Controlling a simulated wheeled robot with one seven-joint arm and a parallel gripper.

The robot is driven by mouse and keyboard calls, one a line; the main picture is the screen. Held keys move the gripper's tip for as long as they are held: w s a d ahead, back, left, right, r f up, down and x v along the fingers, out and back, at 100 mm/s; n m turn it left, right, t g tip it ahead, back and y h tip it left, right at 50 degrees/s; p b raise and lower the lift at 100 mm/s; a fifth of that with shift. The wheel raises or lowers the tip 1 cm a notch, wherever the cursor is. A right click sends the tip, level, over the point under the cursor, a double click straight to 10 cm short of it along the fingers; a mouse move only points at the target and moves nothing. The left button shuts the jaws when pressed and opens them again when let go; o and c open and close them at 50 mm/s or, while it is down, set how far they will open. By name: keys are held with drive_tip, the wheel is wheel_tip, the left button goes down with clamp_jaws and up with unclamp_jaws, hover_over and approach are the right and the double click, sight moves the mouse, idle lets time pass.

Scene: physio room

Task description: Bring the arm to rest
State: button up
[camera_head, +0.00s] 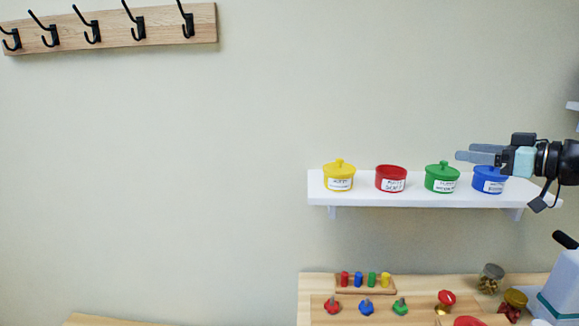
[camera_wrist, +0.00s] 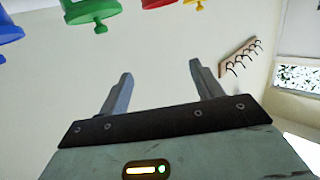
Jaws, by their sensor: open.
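My gripper (camera_head: 476,156) is at the right of the head view, pointing left. It is in front of the shelf's right part, level with the pots, and overlaps the blue pot in the picture. In the wrist view its two fingers (camera_wrist: 163,92) are spread apart with nothing between them, only pale wall behind. The arm behind the wrist runs out of the head view at the right edge.
A white shelf (camera_head: 357,200) holds yellow (camera_head: 339,176), red (camera_head: 391,179), green (camera_head: 442,178) and blue (camera_head: 489,181) pots; the red one shows no lid. Below, a wooden table (camera_head: 318,283) carries a peg block (camera_head: 365,290), coloured knobs and jars. A hook rail (camera_head: 110,32) is upper left. The wall's middle is clear.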

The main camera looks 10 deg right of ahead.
drive_tip(key=w+a+f+h+b, duration=0.1)
drive_tip(key=w+a+f+h, duration=0.2)
drive_tip(key=w+a, duration=0.5)
drive_tip(key=s+a+f+m+g+h+b, duration=0.1)
drive_tip(key=s+a+f+g, duration=0.15)
drive_tip(key=a, duration=0.45)
drive_tip(key=s+a+f+g+h, duration=0.1)
drive_tip(key=a+f+g, duration=0.1)
drive_tip(key=a+f, duration=0.3)
drive_tip(key=s+a+f+n+g, duration=0.1)
drive_tip(key=s+a+f+g, duration=0.1)
drive_tip(key=s+a, duration=0.3)
drive_tip(key=s+a+f+n+g+h+b, duration=0.1)
drive_tip(key=s+a+f+g, duration=0.2)
drive_tip(key=s, duration=1.1)
drive_tip(key=s+a+f+n+g, duration=0.1)
drive_tip(key=s+a+f+g, duration=0.2)
drive_tip(key=s+a+g, duration=0.2)
drive_tip(key=s+a, duration=0.3)
drive_tip(key=s, duration=0.1)
drive_tip(key=shift+s+a+f+n+h, duration=0.15)
drive_tip(key=shift+a+f+n+h, duration=0.05)
drive_tip(key=shift+f+n+h, duration=0.1)
drive_tip(key=shift+d, duration=0.1)
